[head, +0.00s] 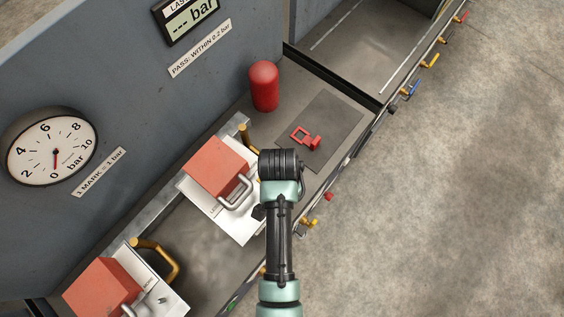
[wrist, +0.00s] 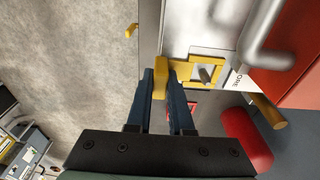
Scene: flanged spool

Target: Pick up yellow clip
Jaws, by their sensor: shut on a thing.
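The yellow clip (wrist: 188,70) shows in the wrist view as a flat square frame with a solid tab on its left. My gripper (wrist: 162,80) has its two dark blue fingers on either side of that tab, shut on it. A grey pin (wrist: 206,73) shows inside the frame's opening, at the edge of the white plate (wrist: 200,25); I cannot tell how far the frame sits over it. In the head view my arm hides the held clip and the fingertips.
An orange-red block (head: 216,167) with a grey handle (head: 237,190) stands on the white plate. A red cylinder (head: 264,86) and a red clip (head: 305,138) on a dark mat (head: 333,118) are beyond. Several coloured clips hang along the bench's edge, including a yellow one (head: 430,61).

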